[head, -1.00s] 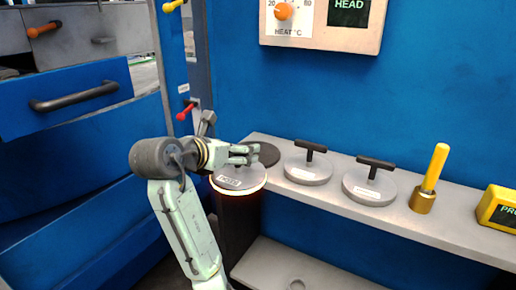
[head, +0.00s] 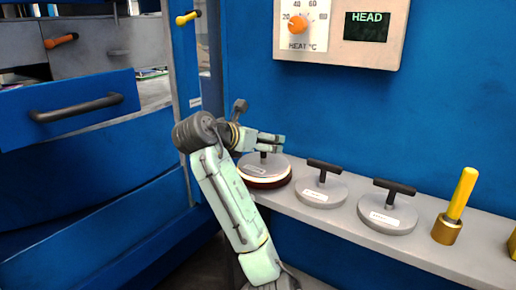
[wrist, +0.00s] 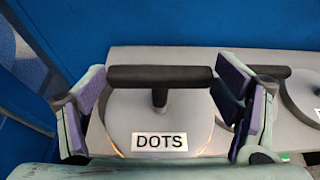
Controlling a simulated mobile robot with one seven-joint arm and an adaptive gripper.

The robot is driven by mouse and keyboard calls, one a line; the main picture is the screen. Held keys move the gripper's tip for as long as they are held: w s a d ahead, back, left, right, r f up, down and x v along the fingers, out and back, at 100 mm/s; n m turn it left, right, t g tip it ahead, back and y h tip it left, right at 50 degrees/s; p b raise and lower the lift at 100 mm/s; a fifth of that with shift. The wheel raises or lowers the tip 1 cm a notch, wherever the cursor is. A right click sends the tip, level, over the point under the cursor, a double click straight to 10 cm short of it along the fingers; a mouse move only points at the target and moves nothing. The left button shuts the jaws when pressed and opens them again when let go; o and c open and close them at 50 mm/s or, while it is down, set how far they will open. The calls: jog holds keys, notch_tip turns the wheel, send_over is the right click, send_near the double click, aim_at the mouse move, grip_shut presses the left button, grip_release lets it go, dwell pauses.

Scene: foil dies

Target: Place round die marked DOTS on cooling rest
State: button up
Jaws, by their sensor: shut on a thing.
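The round die marked DOTS (wrist: 180,115) is a grey disc with a black T-shaped handle (wrist: 135,76). In the wrist view its label faces me and the handle lies between the fingers of my gripper (wrist: 163,88). In the head view my gripper (head: 272,143) is shut on the handle at the shelf's left end. The die (head: 256,169) is level there, above a dark round rest (head: 270,184) with a reddish edge. I cannot tell whether the die touches the rest. A thin warm glow shows at the die's lower rim.
Two more grey dies with T-handles, a nearer one (head: 321,192) and a farther one (head: 387,214), stand to the right on the grey shelf (head: 345,225). A yellow-handled brass tool (head: 456,205) stands beyond them. A heat control panel (head: 340,30) hangs on the blue wall.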

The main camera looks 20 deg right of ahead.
jog(key=w+d, duration=0.1)
jog(key=w, duration=0.1)
jog(key=w+p, duration=0.1)
jog(key=w, duration=0.1)
jog(key=w+d, duration=0.1)
jog(key=w, duration=0.1)
jog(key=shift+d+p, duration=0.3)
jog(key=shift+p, duration=0.1)
jog(key=shift+w+f+p, duration=0.1)
jog(key=shift+f+p, duration=0.55)
jog(key=shift+f, duration=1.15)
jog(key=shift+f, duration=0.1)
jog(key=o, duration=1.5)
jog(key=shift+f, duration=0.3)
jog(key=o, duration=0.4)
jog(key=shift+r, duration=0.15)
jog(key=shift+a+r, duration=0.1)
jog(key=shift+r, duration=0.05)
jog(key=b+v, duration=0.3)
jog(key=v, duration=0.8)
jog(key=shift+s+a+r, duration=0.1)
jog(key=shift+s+a, duration=0.1)
jog(key=shift+s, duration=0.15)
